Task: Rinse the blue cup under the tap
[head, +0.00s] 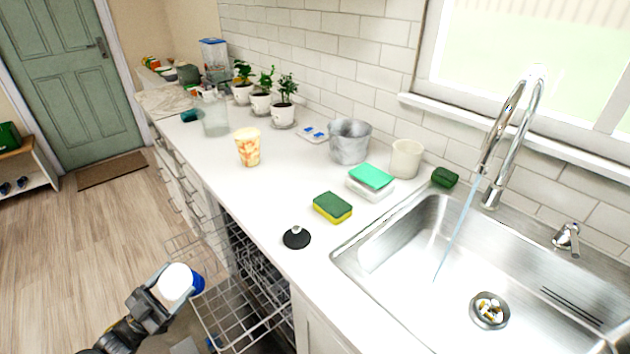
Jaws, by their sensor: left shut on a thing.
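My left gripper (166,294) is in the lower left of the head view, shut on the blue cup (198,284). The cup shows a round white face and a blue side, and seems tilted; it is held beside the counter, above the open dishwasher rack. The tall chrome tap (530,125) stands behind the sink at the right. A thin stream of water (457,232) runs from it into the steel sink (400,262), well away from the cup. My right gripper is not in view.
The pulled-out dishwasher rack (222,318) lies below the counter edge. A black stopper (297,237), a green-yellow sponge (333,207), a patterned cup (248,147) and a metal bucket (350,141) stand on the counter. The drain (490,310) holds small scraps.

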